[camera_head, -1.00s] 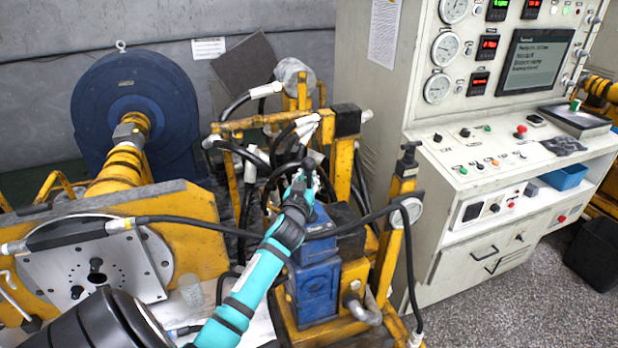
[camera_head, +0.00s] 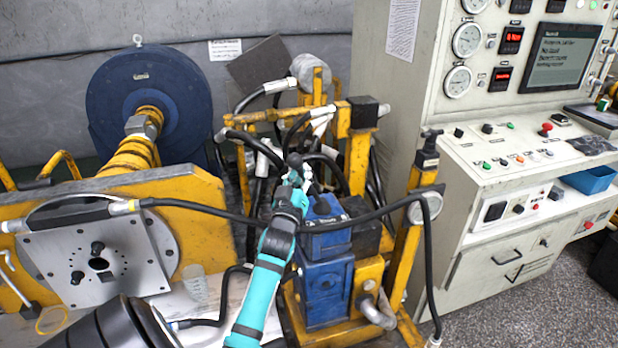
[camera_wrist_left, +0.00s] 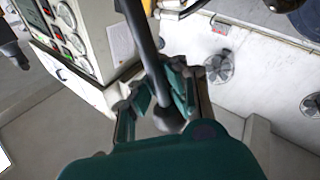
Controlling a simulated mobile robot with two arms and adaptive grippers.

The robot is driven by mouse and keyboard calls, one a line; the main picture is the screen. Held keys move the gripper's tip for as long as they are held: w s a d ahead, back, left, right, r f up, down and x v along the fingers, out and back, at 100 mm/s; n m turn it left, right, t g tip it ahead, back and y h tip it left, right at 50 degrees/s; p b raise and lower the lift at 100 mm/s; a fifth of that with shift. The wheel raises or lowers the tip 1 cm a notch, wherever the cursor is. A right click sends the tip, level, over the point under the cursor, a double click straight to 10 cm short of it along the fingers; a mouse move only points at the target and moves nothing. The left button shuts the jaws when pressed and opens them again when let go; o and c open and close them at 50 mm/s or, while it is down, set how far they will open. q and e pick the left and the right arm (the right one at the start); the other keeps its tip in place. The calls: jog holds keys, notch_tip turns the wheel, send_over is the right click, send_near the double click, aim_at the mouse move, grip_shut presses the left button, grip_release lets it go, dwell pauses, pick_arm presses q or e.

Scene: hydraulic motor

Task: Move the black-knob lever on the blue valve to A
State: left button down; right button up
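The blue valve (camera_head: 325,240) stands on the yellow stand in the middle of the head view. Its black-knob lever (camera_head: 294,160) rises at the valve's upper left, partly hidden by my left gripper (camera_head: 298,181). In the left wrist view the lever's dark rod runs down from the top edge to a round black knob (camera_wrist_left: 169,117). The teal fingers of my left gripper (camera_wrist_left: 163,88) lie on both sides of the rod near the knob and look closed on it. A small plate tops the valve; its letters are too small to read. My right gripper is not in view.
A black hose (camera_head: 215,213) crosses in front of the valve. More hoses and a yellow frame (camera_head: 360,150) crowd behind the lever. A grey control cabinet (camera_head: 400,120) is further right.

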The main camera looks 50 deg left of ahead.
pick_arm(q)
jog(key=shift+f, duration=0.3)
jog(key=c, duration=2)
grip_release()
jog(key=o, duration=0.7)
jog(key=shift+s+r, duration=0.3)
jog(key=shift+s, duration=0.1)
jog(key=shift+w, duration=0.15)
jog(key=shift+f, duration=0.1)
jog(key=v, duration=1.2)
